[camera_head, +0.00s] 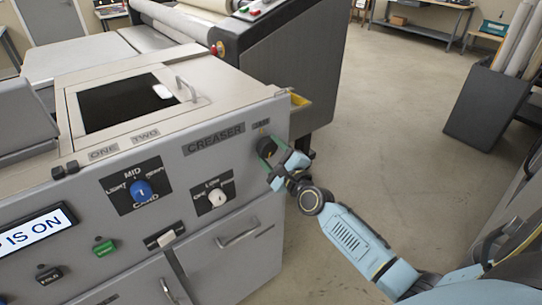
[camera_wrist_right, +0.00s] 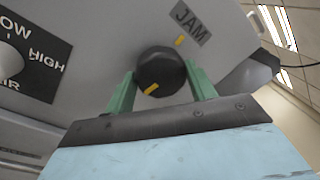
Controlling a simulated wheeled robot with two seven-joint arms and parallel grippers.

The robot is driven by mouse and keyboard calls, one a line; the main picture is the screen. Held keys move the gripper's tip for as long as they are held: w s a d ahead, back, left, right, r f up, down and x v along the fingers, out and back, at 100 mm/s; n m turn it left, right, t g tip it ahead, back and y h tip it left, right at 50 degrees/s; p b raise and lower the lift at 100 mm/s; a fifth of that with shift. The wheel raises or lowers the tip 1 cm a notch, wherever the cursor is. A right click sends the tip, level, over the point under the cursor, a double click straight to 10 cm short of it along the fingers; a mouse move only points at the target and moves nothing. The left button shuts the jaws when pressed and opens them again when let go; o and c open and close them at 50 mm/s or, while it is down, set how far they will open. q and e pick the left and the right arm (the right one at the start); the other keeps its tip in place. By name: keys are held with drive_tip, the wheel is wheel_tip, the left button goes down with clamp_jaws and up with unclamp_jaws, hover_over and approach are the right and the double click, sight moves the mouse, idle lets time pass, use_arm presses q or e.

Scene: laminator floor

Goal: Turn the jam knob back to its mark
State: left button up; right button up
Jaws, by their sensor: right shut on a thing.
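The jam knob (camera_head: 266,146) is round and black, at the right end of the creaser's front panel, under a small label. In the right wrist view the knob (camera_wrist_right: 165,68) carries a yellow pointer line (camera_wrist_right: 151,89) at its lower left. A fixed yellow mark (camera_wrist_right: 180,41) is on the panel above the knob, beside the JAM label (camera_wrist_right: 190,22); the pointer is turned well away from it. My right gripper (camera_head: 273,163) is shut on the knob, with one green finger on each side in the wrist view (camera_wrist_right: 161,82). My left gripper is out of view.
The creaser panel also bears a blue knob (camera_head: 141,190), a white knob (camera_head: 217,197), a green button (camera_head: 104,247) and a drawer handle (camera_head: 238,236). Open floor lies to the right.

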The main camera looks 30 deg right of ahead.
drive_tip(key=n+y+b, duration=0.1)
drive_tip(key=n, duration=0.4)
drive_tip(key=shift+d+f, duration=0.1)
drive_tip(key=n, duration=0.4)
drive_tip(key=shift+y, duration=0.3)
drive_tip(key=n, duration=0.4)
drive_tip(key=shift+d+y, duration=0.1)
drive_tip(key=shift+y, duration=0.3)
drive_tip(key=n+p, duration=0.1)
drive_tip(key=n, duration=0.4)
drive_tip(key=shift+r+y, duration=0.2)
drive_tip(key=shift+y, duration=0.1)
drive_tip(key=n+p, duration=0.2)
drive_tip(key=n, duration=0.4)
drive_tip(key=shift+g, duration=0.4)
drive_tip(key=n+p, duration=0.3)
drive_tip(key=n, duration=0.3)
drive_tip(key=shift+d+r+g, duration=0.1)
drive_tip(key=shift+g, duration=0.3)
drive_tip(key=n+p, duration=0.1)
drive_tip(key=n, duration=0.3)
drive_tip(key=shift+n, duration=0.4)
drive_tip(key=n+p, duration=0.1)
drive_tip(key=n, duration=0.3)
drive_tip(key=shift+g, duration=0.3)
drive_tip(key=shift+n, duration=0.4)
